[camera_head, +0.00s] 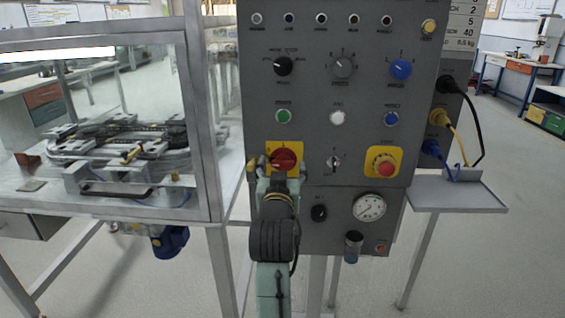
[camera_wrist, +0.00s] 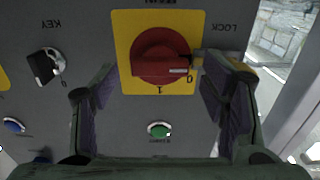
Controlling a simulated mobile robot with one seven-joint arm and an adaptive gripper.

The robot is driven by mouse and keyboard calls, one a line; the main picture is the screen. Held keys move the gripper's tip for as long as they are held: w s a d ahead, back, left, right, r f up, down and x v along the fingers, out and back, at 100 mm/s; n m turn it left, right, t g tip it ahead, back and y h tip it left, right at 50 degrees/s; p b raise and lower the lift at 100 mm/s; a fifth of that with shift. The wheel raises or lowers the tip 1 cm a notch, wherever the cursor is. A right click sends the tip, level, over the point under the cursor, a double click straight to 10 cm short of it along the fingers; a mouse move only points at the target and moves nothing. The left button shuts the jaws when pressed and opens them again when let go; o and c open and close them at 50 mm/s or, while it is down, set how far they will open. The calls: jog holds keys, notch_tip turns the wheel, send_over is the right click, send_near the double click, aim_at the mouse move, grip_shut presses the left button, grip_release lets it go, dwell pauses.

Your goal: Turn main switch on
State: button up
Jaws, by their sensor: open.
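The main switch is a round red rotary knob (camera_head: 284,159) on a yellow plate on the grey control panel. In the wrist view, which appears upside down, the red knob (camera_wrist: 158,55) lies between my fingers and its white mark points at the 0; the 1 is beside it on the plate. My gripper (camera_wrist: 158,70) is open, one finger on each side of the knob. I cannot tell whether either finger touches it. In the head view my gripper (camera_head: 272,172) is at the plate and hides its lower part. A metal and yellow piece (camera_wrist: 232,62) by the LOCK label is partly hidden behind one finger.
A green button (camera_wrist: 159,129) and a key switch (camera_wrist: 46,66) are near the knob. A red emergency stop (camera_head: 386,168) on yellow and a pressure gauge (camera_head: 369,207) are to the right. A glazed enclosure (camera_head: 206,120) stands close on the left.

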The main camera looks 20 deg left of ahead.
jog(key=shift+w+a, duration=0.2)
jog(key=shift+w, duration=0.45)
jog(key=shift+c, duration=0.4)
jog(key=c, duration=1.1)
